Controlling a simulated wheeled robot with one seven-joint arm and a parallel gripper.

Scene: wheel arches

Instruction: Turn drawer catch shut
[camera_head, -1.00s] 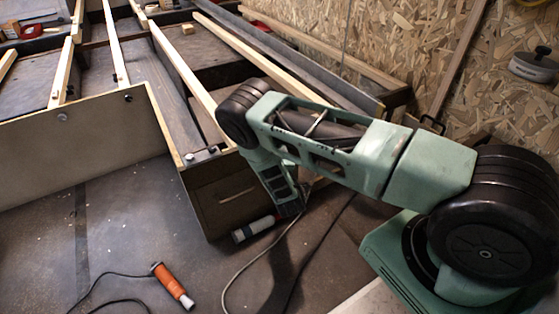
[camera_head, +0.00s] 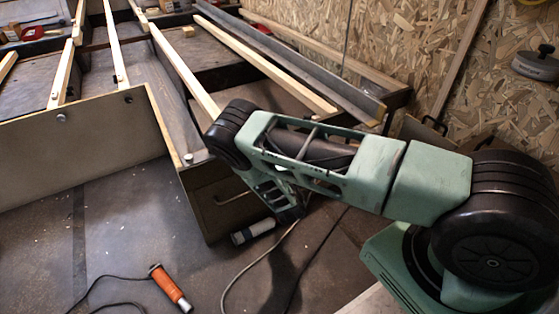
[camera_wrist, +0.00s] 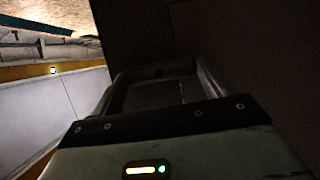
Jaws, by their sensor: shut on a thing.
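The drawer front (camera_head: 222,207) is a dark brown panel with a thin pull, at the end of the wooden frame in the head view. My arm comes in from the right and its lower link bends down in front of the drawer's right side. My gripper (camera_wrist: 160,78) shows in the wrist view as a dark frame against a dark brown surface. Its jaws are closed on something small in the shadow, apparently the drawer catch. The catch is not clearly seen in either view, so its angle cannot be told.
Pale wooden slats (camera_head: 272,62) lie across the frame behind my arm. An orange-handled tool (camera_head: 170,287) and its cable lie on the floor at the front. A grey cylinder (camera_head: 253,230) lies below the drawer. A chipboard wall (camera_head: 400,45) stands behind.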

